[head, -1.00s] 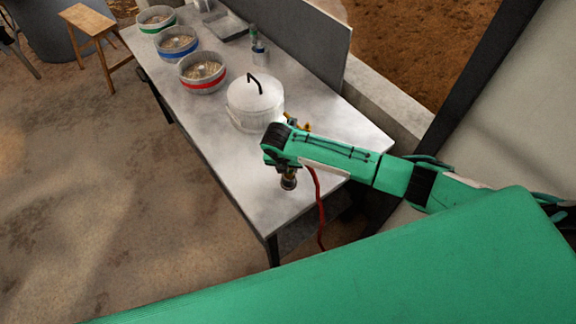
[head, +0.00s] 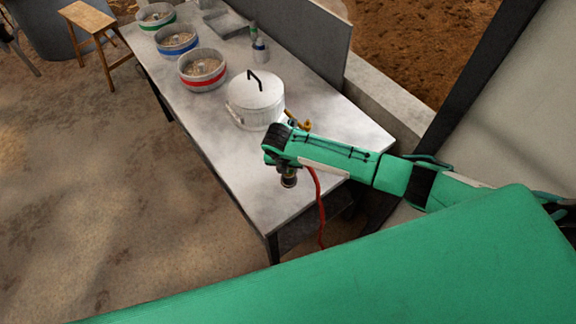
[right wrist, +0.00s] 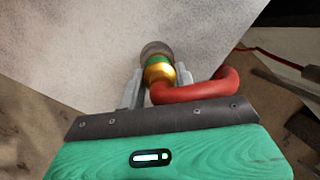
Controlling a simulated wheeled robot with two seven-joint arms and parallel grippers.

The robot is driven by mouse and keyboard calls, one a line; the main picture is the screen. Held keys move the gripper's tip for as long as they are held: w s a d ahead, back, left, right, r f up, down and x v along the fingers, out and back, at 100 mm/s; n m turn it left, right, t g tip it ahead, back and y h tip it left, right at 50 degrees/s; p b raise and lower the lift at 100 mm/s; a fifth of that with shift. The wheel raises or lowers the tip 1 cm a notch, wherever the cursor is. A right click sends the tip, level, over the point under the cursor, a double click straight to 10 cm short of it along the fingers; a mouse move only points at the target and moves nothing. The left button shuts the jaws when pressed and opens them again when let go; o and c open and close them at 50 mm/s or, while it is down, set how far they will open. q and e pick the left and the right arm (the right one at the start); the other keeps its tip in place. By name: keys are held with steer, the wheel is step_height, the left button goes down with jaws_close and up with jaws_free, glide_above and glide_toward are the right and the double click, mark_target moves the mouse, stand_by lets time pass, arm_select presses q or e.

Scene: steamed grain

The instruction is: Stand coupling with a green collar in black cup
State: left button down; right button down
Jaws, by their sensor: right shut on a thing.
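My right gripper (right wrist: 155,90) is shut on the coupling (right wrist: 159,74), a brass piece with a green collar and a red hose curving off to the right. A dark grey round part (right wrist: 155,49) shows just beyond the collar; I cannot tell whether it is the coupling's end or the black cup. In the head view, a dark round end (head: 289,181) shows below my right gripper, over the near part of the table. My right arm hides the fingers there. My left gripper is not in view.
A lidded pot (head: 256,100) stands on the table (head: 330,120), close behind my right gripper. Banded bowls (head: 202,70), small bottles (head: 260,50) and a tray (head: 225,24) stand farther back. The red hose (head: 320,207) hangs over the table's edge.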

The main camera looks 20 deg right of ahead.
steer(key=shift+s+f, duration=0.1)
steer(key=shift+f, duration=0.55)
stand_by(0.4)
steer(key=c, duration=1)
jaws_free()
steer(key=shift+o, duration=0.4)
steer(key=shift+f, duration=0.1)
steer(key=shift+b, duration=0.3)
steer(key=b+v, duration=0.3)
steer(key=v, duration=1.1)
